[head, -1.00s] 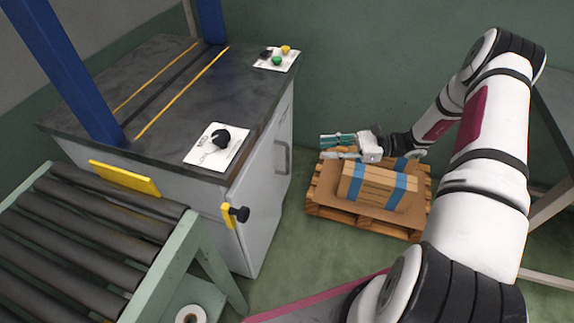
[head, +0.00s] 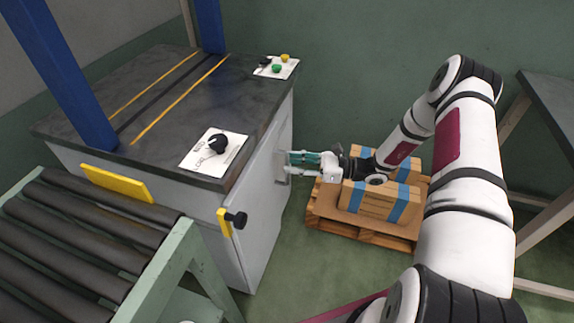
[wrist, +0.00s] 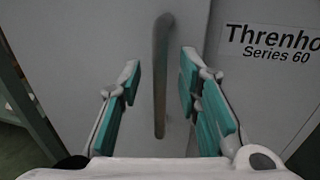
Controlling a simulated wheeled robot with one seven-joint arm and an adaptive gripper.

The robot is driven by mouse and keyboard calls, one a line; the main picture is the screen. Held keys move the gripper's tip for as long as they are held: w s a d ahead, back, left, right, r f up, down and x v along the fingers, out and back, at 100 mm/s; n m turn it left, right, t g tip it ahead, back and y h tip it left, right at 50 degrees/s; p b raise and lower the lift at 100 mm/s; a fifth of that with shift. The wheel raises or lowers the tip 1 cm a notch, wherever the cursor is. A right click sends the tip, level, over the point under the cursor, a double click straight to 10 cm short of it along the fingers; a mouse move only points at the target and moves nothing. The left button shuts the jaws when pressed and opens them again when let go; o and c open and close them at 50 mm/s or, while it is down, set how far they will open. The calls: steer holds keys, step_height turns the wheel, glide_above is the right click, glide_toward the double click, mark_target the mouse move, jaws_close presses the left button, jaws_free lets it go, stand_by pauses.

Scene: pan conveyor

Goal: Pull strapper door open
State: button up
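The strapper door (head: 264,190) is the light grey side panel of the dark-topped strapper cabinet (head: 185,85), and it looks closed. Its upright bar handle (wrist: 161,75) stands between the two fingers in the wrist view. My gripper (head: 288,164) is at the handle in the head view and largely covers it there. In the wrist view my gripper (wrist: 158,88) is open, with teal pads on both sides of the handle and a gap on each side. A black knob on a yellow latch plate (head: 226,221) sits at the near edge of the cabinet.
A wooden pallet (head: 340,229) with strapped boxes (head: 380,201) stands on the floor right of the door, below my arm. A roller conveyor (head: 75,240) is at the left front. A table (head: 552,100) stands at the right edge.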

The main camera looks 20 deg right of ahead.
steer(key=shift+x, duration=1.1)
jaws_close()
steer(key=shift+d, duration=0.1)
